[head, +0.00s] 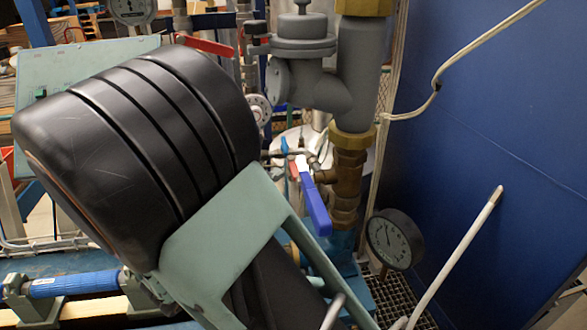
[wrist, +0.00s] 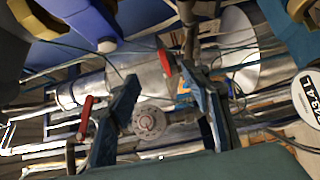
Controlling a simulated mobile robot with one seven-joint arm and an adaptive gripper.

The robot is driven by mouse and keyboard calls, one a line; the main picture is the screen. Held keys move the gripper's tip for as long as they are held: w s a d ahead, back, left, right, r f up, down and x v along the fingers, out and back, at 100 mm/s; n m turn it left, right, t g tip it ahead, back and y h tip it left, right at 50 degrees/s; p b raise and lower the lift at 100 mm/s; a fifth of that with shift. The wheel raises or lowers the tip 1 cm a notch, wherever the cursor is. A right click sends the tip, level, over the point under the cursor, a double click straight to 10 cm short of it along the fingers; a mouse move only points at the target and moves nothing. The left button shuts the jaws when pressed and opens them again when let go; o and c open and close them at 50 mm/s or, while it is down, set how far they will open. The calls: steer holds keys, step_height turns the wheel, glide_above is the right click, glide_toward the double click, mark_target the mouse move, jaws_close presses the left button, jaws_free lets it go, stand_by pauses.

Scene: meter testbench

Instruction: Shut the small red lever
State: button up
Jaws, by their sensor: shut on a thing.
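A small red lever (wrist: 164,63) shows in the wrist view between the tips of my gripper (wrist: 160,73), close to the right finger. My gripper's two blue-grey fingers stand apart with a gap between them, and it is shut on the lever. The exact contact is hard to make out. In the head view my gripper's fingers are hidden behind my own arm. A small red part (head: 293,169) shows there beside a white fitting; I cannot tell if it is the same lever.
A blue lever (head: 318,207) hangs near the brass pipe, close to my arm. A pressure gauge (head: 394,239) stands lower right. A second red handle (wrist: 85,106) is outside the left finger. A long red handle (head: 205,44) is at the back. A blue wall (head: 490,110) closes the right side.

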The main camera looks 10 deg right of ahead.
mark_target(294, 168)
steer(key=x, duration=0.2)
steer(key=p+x, duration=0.1)
steer(key=x, duration=0.3)
steer(key=shift+f, duration=0.35)
steer(key=shift+w+d+f, duration=0.1)
steer(key=shift+w, duration=0.4)
steer(key=shift+d, duration=0.25)
jaws_close()
